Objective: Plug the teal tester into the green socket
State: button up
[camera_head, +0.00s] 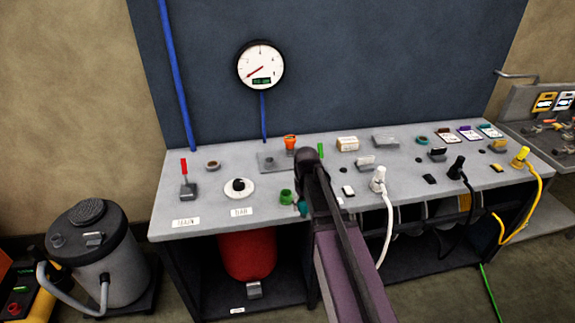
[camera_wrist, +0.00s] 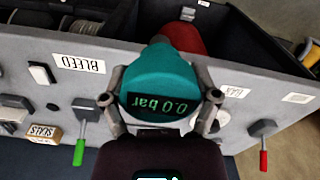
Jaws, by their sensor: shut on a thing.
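The teal tester (camera_wrist: 160,75) is a rounded body with a dark display, upside down in the wrist view, reading 0.0 bar. My gripper (camera_wrist: 160,98) is shut on it, one finger on each side. In the head view only a small teal part (camera_head: 302,208) shows beside my arm, near the table's front edge; the arm hides my fingers. The green socket (camera_head: 286,196) stands on the table top, close to the left of the tester. In the wrist view a green part, apparently the socket, is mostly hidden behind the right finger. The tester appears apart from the socket.
A round dial knob (camera_head: 239,187) and a red lever (camera_head: 185,178) stand left of the socket. An orange cup-like fitting (camera_head: 290,143) and a green lever (camera_head: 320,150) are behind. White, black and yellow plugs with cables stand right. A red tank (camera_head: 247,255) is below the table.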

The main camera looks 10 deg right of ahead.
jog(key=shift+a, duration=0.15)
jog(key=shift+w+r, duration=0.1)
jog(key=shift+r, duration=0.05)
jog(key=w+a+r+p, duration=0.1)
jog(key=w+r+p, duration=0.1)
jog(key=w, duration=0.5)
jog(key=w+a+r+p, duration=0.1)
jog(key=w+r+p, duration=0.1)
jog(key=w, duration=0.6)
jog(key=shift+w+a+r+p, duration=0.3)
jog(key=shift+a+r+p, duration=0.05)
jog(key=shift+p, duration=0.1)
jog(key=shift+f, duration=0.2)
notch_tip(320, 180, down, 7)
jog(key=b, duration=0.7)
jog(key=shift+r, duration=0.2)
jog(key=shift+f+b, duration=1.95)
jog(key=shift+f, duration=0.05)
dwell(1.2)
jog(key=o, duration=1)
jog(key=shift+r, duration=0.1)
jog(key=shift+c, duration=0.2)
